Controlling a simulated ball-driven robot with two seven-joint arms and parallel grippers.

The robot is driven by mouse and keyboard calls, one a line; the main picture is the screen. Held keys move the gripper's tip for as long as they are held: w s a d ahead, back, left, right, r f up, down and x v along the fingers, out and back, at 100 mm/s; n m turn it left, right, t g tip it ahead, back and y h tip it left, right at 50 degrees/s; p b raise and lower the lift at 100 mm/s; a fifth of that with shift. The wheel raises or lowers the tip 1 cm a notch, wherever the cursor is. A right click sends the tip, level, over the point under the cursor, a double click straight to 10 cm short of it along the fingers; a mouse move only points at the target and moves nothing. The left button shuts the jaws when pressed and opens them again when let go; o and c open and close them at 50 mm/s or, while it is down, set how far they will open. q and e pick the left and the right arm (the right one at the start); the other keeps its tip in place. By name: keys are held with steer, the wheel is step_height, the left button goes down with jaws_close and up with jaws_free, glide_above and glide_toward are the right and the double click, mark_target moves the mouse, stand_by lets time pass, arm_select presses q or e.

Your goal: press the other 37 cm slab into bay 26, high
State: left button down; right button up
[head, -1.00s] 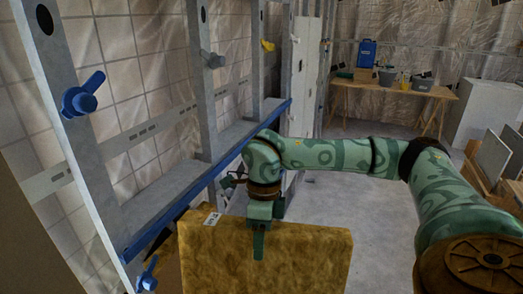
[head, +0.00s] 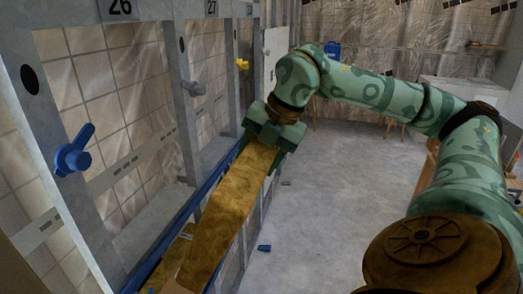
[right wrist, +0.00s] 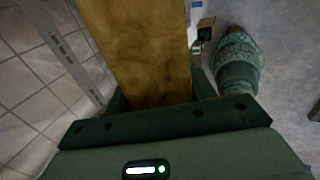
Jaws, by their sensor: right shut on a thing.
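My right gripper (head: 264,142) is shut on the far end of a yellow-brown fibrous slab (head: 222,210). The slab shows narrow side up, slanting toward the lower left of the head view, alongside the blue rail (head: 180,222) of the stud wall. In the right wrist view the slab (right wrist: 145,50) runs up and away from the jaws. Bay 26, under its number plate (head: 119,9), is the opening between two grey studs; tiled wall (head: 105,85) shows through it. The slab is outside the opening, at its lower right. My left gripper is out of view.
A blue clamp lever (head: 74,150) is on the near stud, a grey one (head: 193,88) on the middle stud and a yellow one (head: 243,64) farther on. Bay 27 (head: 211,9) lies beyond. A small blue piece (head: 264,248) lies on the open floor (head: 330,210).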

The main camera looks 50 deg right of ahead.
steer(key=w+p, duration=0.1)
steer(key=w+a+p, duration=0.1)
steer(key=w, duration=0.1)
steer(key=w+a+p, duration=0.1)
steer(key=w+p, duration=0.1)
steer(key=shift+w+a, duration=0.15)
steer(key=shift+a, duration=0.05)
steer(key=w+a+p, duration=0.3)
steer(key=w, duration=0.4)
steer(key=w+a+p, duration=0.2)
steer(key=w, duration=0.5)
steer(key=shift+w+a+f+p, duration=0.2)
steer(key=shift+a+f+p, duration=0.15)
steer(key=shift+a+p, duration=0.05)
steer(key=shift+f, duration=0.2)
stand_by(0.4)
steer(key=o, duration=1.3)
steer(key=shift+o, duration=1.1)
steer(key=shift+f, duration=0.1)
